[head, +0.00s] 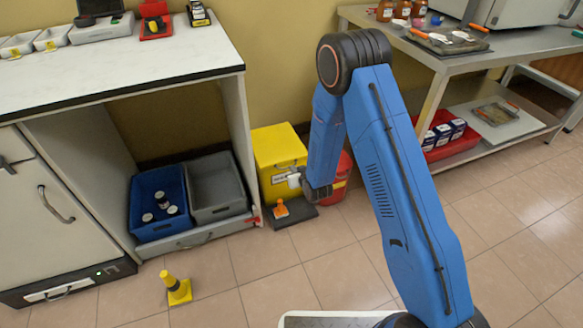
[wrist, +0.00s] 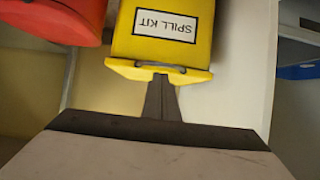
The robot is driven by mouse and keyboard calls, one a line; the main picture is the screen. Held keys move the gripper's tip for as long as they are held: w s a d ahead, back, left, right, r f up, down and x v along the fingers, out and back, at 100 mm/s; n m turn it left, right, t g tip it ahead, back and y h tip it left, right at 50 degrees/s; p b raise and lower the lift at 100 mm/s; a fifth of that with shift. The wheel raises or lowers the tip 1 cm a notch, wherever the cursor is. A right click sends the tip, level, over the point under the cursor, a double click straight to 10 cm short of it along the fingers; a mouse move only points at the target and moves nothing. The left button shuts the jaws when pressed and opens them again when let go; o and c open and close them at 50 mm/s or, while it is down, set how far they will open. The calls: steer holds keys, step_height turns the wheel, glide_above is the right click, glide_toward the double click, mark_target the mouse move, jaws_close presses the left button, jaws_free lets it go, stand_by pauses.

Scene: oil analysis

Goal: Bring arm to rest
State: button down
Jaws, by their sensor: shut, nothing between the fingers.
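My blue arm (head: 385,180) is raised, bent at a dark elbow, with its forearm hanging down in the head view. My gripper (wrist: 161,80) is shut and empty in the wrist view, its dark fingers together. In that view the fingertips overlap the lower edge of the yellow spill kit box (wrist: 163,35); I cannot tell whether they touch it. In the head view the spill kit box (head: 277,150) stands by the wall, just left of my wrist, which partly covers it. The fingertips are hard to make out there.
A white bench (head: 110,65) stands left, with a blue crate (head: 150,225) and a grey crate (head: 215,190) below. A yellow wet-floor marker (head: 176,290) stands on the floor. A red bin (head: 340,175) is behind my wrist. A metal table (head: 490,50) stands right.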

steer(key=s+d+f, duration=0.2)
steer(key=s+f, duration=0.1)
steer(key=s, duration=0.2)
steer(key=shift+s+d+f, duration=0.15)
steer(key=shift+s+f, duration=0.1)
steer(key=shift+f, duration=0.05)
steer(key=shift+r, duration=0.1)
